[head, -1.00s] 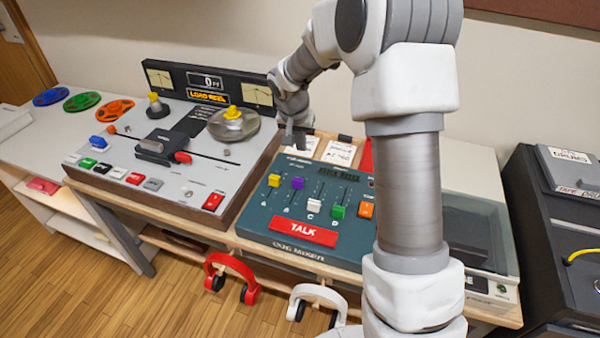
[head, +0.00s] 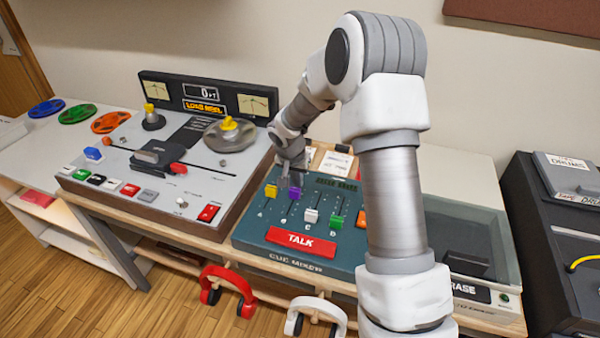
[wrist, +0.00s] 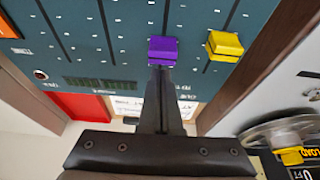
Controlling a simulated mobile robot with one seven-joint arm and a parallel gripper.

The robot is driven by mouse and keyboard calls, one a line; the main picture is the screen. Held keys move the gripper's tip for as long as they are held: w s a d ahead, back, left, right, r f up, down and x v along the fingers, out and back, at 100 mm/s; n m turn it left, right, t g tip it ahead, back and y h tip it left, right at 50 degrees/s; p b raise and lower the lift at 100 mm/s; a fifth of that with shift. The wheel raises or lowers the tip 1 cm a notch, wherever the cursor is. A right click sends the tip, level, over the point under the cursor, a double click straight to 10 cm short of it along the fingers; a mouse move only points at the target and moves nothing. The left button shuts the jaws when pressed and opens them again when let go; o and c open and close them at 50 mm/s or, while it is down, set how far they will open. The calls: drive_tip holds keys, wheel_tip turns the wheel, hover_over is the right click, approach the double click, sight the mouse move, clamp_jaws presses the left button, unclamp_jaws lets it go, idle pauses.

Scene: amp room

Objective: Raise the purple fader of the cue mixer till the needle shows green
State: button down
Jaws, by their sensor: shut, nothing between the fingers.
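The cue mixer (head: 350,262) is a teal panel with fader slots and a red TALK button (head: 300,241). Its purple fader (head: 295,193) stands near the far end of its slot, level with the yellow fader (head: 271,191). The wrist view shows the purple fader (wrist: 162,49) just ahead of my fingertips. My gripper (head: 287,180) points down at the purple fader, fingers shut and empty. In the wrist view my gripper (wrist: 162,72) overlaps the fader's edge; I cannot tell whether they touch. I cannot make out a needle on the mixer.
White (head: 311,216) and green (head: 336,221) faders stand nearer the front. A tape machine (head: 140,185) with two needle meters is at left. A clear-lidded unit (head: 480,245) stands at right. Red (head: 228,280) and white (head: 318,309) headphones hang below the bench's front edge.

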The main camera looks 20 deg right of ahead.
drive_tip(key=shift+s+a, duration=0.15)
drive_tip(key=shift+s, duration=0.15)
drive_tip(key=shift+s+a+f+b, duration=0.1)
drive_tip(key=shift+s+a+b, duration=0.15)
drive_tip(key=shift+b, duration=0.4)
drive_tip(key=shift+s+a, duration=0.1)
drive_tip(key=shift+s, duration=0.15)
